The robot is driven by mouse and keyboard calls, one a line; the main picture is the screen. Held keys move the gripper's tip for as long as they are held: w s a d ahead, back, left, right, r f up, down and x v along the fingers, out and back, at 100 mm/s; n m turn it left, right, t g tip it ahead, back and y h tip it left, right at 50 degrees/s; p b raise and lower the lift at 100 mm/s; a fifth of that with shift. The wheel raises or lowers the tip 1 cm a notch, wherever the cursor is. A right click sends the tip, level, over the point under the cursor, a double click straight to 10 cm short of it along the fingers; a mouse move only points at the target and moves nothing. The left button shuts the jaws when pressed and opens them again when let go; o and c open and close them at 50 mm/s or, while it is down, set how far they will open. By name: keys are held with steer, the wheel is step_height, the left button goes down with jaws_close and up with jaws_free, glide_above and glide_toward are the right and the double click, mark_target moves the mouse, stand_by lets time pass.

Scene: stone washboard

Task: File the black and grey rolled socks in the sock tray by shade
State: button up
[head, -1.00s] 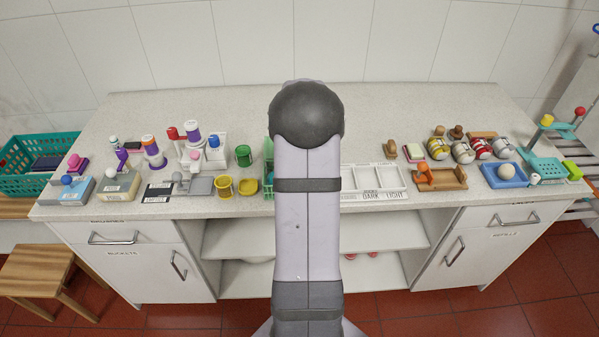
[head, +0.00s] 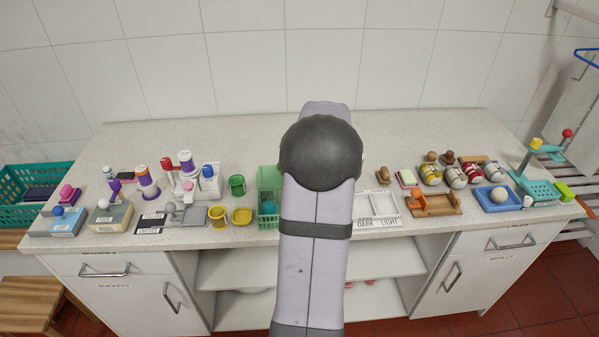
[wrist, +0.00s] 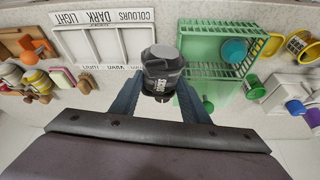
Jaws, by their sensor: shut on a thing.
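In the wrist view my gripper (wrist: 158,96) is shut on a dark rolled sock (wrist: 162,64), black with a greyer end and pale lettering on its side. The sock is held between the fingertips, between the white tray and the green basket in that view. The white sock tray (wrist: 92,62) has compartments that look empty where they show, and labels reading COLOURS, DARK and LIGHT. In the head view the tray (head: 404,226) is partly covered by my arm. My gripper and the sock are hidden behind my arm there.
A green basket (wrist: 219,72) with a teal ball (wrist: 234,50) stands beside the tray. Right of the tray are a wooden holder (head: 436,211), several striped rolls (head: 455,177) and a blue tray (head: 514,204). Bottles and boxes crowd the left. The counter's back strip (head: 240,128) is clear.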

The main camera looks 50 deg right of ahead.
steer(key=s+d+f+m+g+p, duration=0.1)
steer(key=s+d+f+m+p, duration=0.2)
steer(key=s+d, duration=0.6)
steer(key=shift+w+d+r+n+t, duration=0.2)
steer(key=shift+d+r+n+t, duration=0.25)
steer(key=shift+n, duration=0.7)
steer(key=shift+w+d+r+n+t, duration=0.2)
steer(key=shift+d+r+n, duration=0.45)
steer(key=shift+n, duration=0.5)
steer(key=shift+a+y, duration=0.1)
steer(key=shift+y, duration=0.2)
steer(key=shift+f, duration=0.2)
steer(key=shift+f+b, duration=1.75)
steer(key=shift+f, duration=1.1)
